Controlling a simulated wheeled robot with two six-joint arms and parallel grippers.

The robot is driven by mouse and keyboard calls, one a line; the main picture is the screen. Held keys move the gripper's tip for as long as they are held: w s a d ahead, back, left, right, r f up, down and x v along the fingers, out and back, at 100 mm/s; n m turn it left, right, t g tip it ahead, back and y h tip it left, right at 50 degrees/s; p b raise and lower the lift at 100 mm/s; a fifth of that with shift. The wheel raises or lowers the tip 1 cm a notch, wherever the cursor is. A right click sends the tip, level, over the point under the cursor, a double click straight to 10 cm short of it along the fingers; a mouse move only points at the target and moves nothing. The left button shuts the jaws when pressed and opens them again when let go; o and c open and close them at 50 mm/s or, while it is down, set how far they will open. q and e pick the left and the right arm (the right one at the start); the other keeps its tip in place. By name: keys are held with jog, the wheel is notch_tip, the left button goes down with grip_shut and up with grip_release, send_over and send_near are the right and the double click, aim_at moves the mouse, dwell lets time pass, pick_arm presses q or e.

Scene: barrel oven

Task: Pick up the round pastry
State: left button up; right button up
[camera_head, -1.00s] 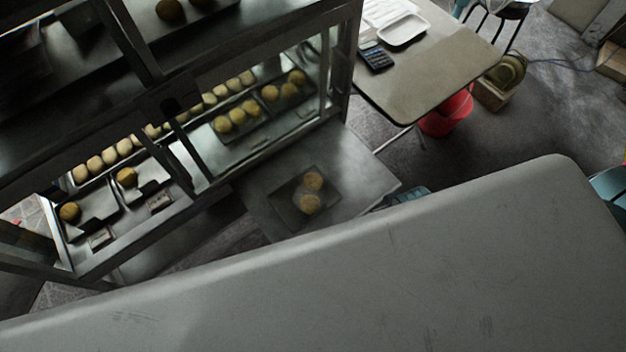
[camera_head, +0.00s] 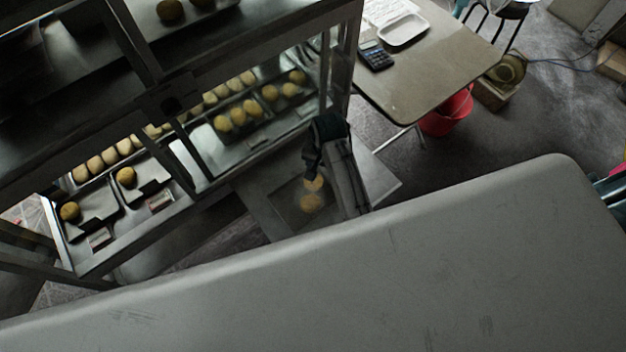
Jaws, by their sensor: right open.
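The farther pastry (camera_head: 313,184) is partly covered by my right gripper (camera_head: 312,172). My right gripper is above the farther pastry, its jaws open, and I cannot tell whether it touches it. Its dark arm runs down to the right over the tray's edge. My left gripper is not in view.
A glass and metal display cabinet (camera_head: 205,182) with several pastries on trays stands at the left. A table (camera_head: 425,75) with a calculator (camera_head: 376,57) and a white tray (camera_head: 404,30) is at the upper right. A red bucket (camera_head: 447,115) stands beneath it. A broad grey surface fills the foreground.

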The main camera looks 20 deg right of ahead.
jog(key=shift+m, duration=0.3)
jog(key=f, duration=0.2)
jog(key=w+a+f, duration=0.2)
jog(key=f, duration=0.1)
jog(key=shift+w+f+p, duration=0.1)
jog(key=shift+f+p, duration=0.2)
jog(key=shift+w+d+f+p, duration=0.15)
jog(key=shift+f+p, duration=0.15)
jog(key=shift+f, duration=1)
jog(key=shift+w+f+p, duration=0.1)
jog(key=shift+f+p, duration=0.15)
jog(key=shift+f, duration=1.05)
jog(key=c, duration=0.6)
